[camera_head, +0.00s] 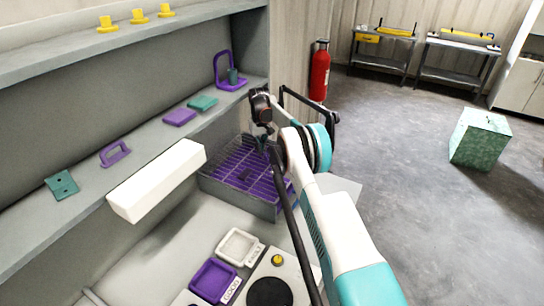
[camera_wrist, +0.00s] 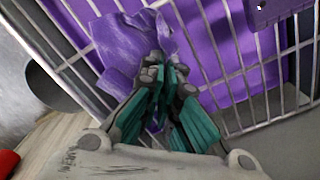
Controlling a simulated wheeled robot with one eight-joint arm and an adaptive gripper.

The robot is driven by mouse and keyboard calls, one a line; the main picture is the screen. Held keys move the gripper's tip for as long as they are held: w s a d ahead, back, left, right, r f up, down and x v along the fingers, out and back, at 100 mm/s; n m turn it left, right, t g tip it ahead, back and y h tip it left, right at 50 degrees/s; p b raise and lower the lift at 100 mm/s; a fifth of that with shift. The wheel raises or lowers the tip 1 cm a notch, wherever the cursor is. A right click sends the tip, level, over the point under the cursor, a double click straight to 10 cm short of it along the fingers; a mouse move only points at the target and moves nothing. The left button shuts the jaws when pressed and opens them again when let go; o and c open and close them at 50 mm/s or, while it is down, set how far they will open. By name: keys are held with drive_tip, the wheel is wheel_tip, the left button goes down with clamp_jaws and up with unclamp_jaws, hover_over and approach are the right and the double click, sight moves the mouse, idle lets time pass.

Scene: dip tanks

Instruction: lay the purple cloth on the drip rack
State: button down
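The purple cloth (camera_wrist: 122,48) shows in the wrist view as a crumpled, paler purple piece in front of the wire bars. My gripper (camera_wrist: 165,72) has its teal fingers close together on the cloth's edge, and some purple also shows beside the fingers. The drip rack (camera_head: 225,193) is a grey bin with a wire grid over a purple bottom in the head view. My gripper (camera_head: 262,146) is over its far right part. Its wire bars (camera_wrist: 238,72) lie behind the cloth; I cannot tell whether the cloth touches them. In the head view the cloth cannot be told apart from the rack.
A darker purple piece (camera_wrist: 275,10) is at the wrist view's upper right. A white box-shaped bar (camera_head: 157,180) juts out left of the rack. A shelf above holds a purple block (camera_head: 180,117) and a teal block (camera_head: 203,103). Purple (camera_head: 214,281) and white (camera_head: 240,247) trays are in front.

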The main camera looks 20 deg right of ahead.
drive_tip(key=c, duration=1.4)
unclamp_jaws()
